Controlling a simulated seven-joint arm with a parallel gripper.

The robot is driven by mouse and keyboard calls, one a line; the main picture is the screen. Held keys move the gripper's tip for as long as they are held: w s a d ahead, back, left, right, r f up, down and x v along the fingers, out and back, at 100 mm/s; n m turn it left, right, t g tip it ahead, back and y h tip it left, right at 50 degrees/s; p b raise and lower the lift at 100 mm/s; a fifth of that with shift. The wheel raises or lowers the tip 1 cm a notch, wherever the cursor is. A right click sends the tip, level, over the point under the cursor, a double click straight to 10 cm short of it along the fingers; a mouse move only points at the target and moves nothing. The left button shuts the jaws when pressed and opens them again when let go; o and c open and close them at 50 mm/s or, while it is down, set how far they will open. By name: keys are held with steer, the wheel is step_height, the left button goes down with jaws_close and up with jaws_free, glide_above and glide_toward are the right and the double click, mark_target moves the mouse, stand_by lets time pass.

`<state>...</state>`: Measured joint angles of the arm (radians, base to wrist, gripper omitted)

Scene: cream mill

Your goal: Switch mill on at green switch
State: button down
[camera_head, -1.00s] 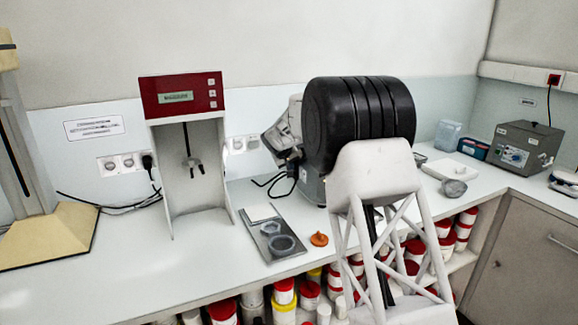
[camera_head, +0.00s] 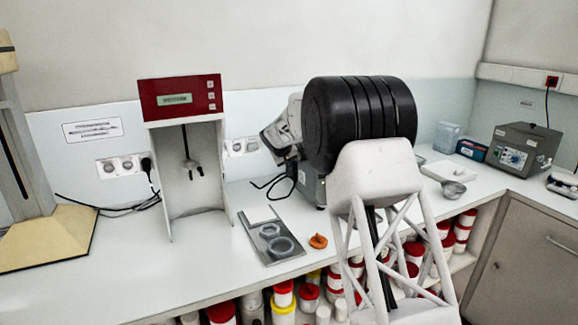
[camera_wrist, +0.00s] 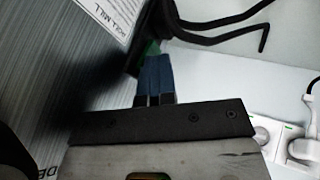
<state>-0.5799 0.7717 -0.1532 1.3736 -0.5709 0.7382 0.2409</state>
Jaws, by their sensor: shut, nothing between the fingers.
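The grey mill (camera_head: 311,186) stands on the bench in the head view, largely hidden behind foreground parts. In the wrist view, its grey side (camera_wrist: 45,70) fills the left and carries a white label with the word MILL. A small green switch (camera_wrist: 152,47) shows just beyond my gripper (camera_wrist: 155,57). The blue fingers are together, with nothing between them. The tips are at the green part and cover some of it; I cannot tell whether they touch it. My gripper is hidden in the head view.
A red-topped stand (camera_head: 182,99) is left of the mill. A flat grey device (camera_head: 270,238) and an orange cap (camera_head: 318,241) lie in front. Black cables run close to the switch in the wrist view (camera_wrist: 225,37). A wall socket (camera_wrist: 272,135) is at right.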

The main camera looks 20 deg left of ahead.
steer(key=shift+s+a, duration=0.1)
stand_by(0.3)
steer(key=s+a+f+v, duration=0.1)
steer(key=a+v, duration=0.1)
steer(key=v, duration=1)
steer(key=shift+s+a, duration=0.2)
stand_by(0.4)
steer(key=shift+d, duration=0.1)
